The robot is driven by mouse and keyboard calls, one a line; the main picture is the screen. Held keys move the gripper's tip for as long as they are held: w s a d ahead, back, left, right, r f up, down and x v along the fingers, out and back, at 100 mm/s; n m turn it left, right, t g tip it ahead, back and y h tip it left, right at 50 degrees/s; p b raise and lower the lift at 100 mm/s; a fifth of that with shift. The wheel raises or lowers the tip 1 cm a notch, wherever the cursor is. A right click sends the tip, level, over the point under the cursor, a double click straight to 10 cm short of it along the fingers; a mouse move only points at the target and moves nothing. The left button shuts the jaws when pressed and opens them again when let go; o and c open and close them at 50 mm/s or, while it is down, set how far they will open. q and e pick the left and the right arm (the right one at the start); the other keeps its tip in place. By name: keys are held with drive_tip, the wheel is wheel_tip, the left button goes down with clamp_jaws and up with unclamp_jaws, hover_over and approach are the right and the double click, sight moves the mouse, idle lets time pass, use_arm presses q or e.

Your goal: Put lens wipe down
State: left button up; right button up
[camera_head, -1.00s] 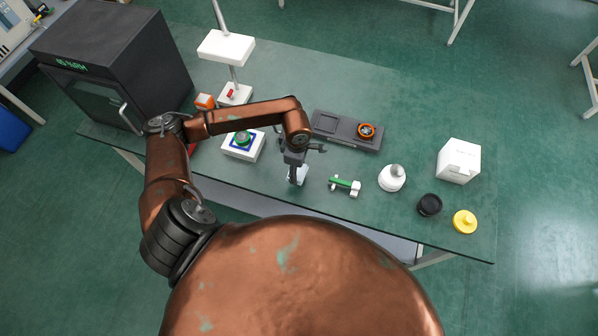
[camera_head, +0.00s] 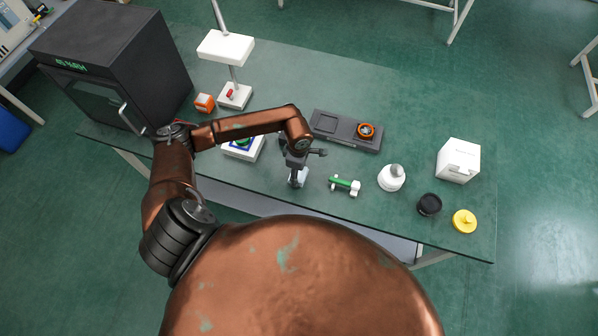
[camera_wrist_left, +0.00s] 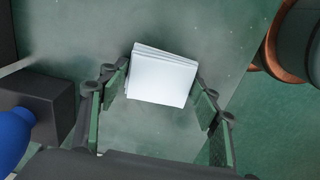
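The lens wipe is a white, flat stack of sheets (camera_wrist_left: 162,78) in the middle of the left wrist view. It looks to lie on the green table top (camera_wrist_left: 75,40), between and just beyond my fingertips. My left gripper (camera_wrist_left: 160,90) is open, with one green-padded finger at each side of the stack. A gap shows at the left finger; at the right one I cannot tell whether it touches. In the head view my left gripper (camera_head: 297,180) points down near the table's front edge, and a bit of the white wipe (camera_head: 303,177) shows beside it. My right gripper is out of view.
A dark grey tray (camera_head: 347,143) lies behind. A white box with a blue square (camera_head: 243,148) is left.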

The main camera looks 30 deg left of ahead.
use_arm(q)
drive_tip(key=shift+o, duration=1.3)
drive_tip(key=shift+r, duration=0.3)
wheel_tip(320, 180, up, 12)
drive_tip(key=shift+f, duration=0.1)
